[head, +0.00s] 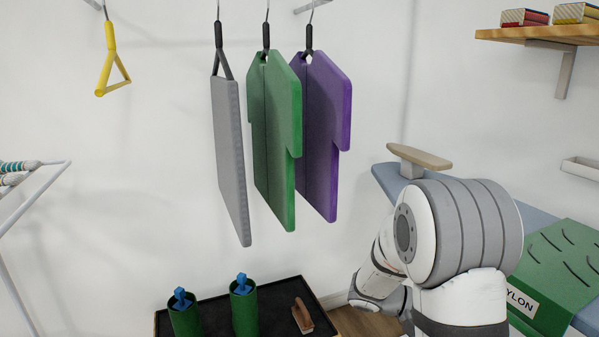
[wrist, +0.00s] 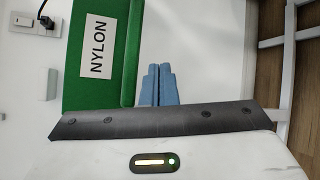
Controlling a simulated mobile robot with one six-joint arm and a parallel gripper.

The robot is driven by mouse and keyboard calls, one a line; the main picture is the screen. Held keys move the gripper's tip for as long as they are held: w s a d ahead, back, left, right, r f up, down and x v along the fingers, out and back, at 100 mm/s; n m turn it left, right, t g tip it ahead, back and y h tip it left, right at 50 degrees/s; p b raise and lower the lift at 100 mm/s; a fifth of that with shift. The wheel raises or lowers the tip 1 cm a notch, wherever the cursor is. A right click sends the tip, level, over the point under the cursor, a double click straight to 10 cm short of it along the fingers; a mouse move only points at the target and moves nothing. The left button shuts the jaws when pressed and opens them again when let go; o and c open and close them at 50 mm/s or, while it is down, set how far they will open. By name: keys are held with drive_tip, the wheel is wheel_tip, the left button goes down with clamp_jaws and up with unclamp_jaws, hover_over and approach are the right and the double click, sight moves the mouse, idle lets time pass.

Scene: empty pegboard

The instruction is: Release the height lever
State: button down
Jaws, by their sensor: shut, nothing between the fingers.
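No height lever can be made out in either view. The blue-grey ironing board (head: 386,180) shows at the right of the head view, partly hidden by my arm. A green cloth (head: 562,255) with a NYLON label lies on it. The cloth also fills the upper left of the wrist view (wrist: 118,90), with its label (wrist: 96,46) turned sideways. My gripper (wrist: 159,70) is shut and empty, with its blue fingers together, in front of the white wall and just right of the cloth's edge in the picture. My gripper's fingers are not visible in the head view.
White bars (wrist: 286,50) stand at the right of the wrist view. A socket with a black plug (wrist: 45,20) is at upper left. Grey, green and purple garment shapes (head: 325,120) hang left of my arm. A black-topped surface (head: 270,300) holds green cylinders and a brush.

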drive_tip(key=s+a+r+t+y+p, duration=0.2)
drive_tip(key=s+a+r+y+p, duration=0.2)
drive_tip(key=r+p, duration=0.4)
drive_tip(key=s+a+r+t+y+p, duration=0.2)
drive_tip(key=s+a+r+y+p, duration=0.2)
drive_tip(key=r, duration=0.6)
drive_tip(key=s+a+r+m+t+y+p, duration=0.1)
drive_tip(key=s+a+r+t+y+p, duration=0.1)
drive_tip(key=s+a+r+y+p, duration=0.3)
drive_tip(key=a+r+y+p, duration=0.2)
drive_tip(key=a+r+p, duration=0.2)
drive_tip(key=a+p, duration=0.1)
drive_tip(key=shift+a+r+p, duration=0.15)
drive_tip(key=shift+r+p, duration=0.15)
drive_tip(key=shift+p, duration=0.5)
drive_tip(key=shift+s, duration=0.1)
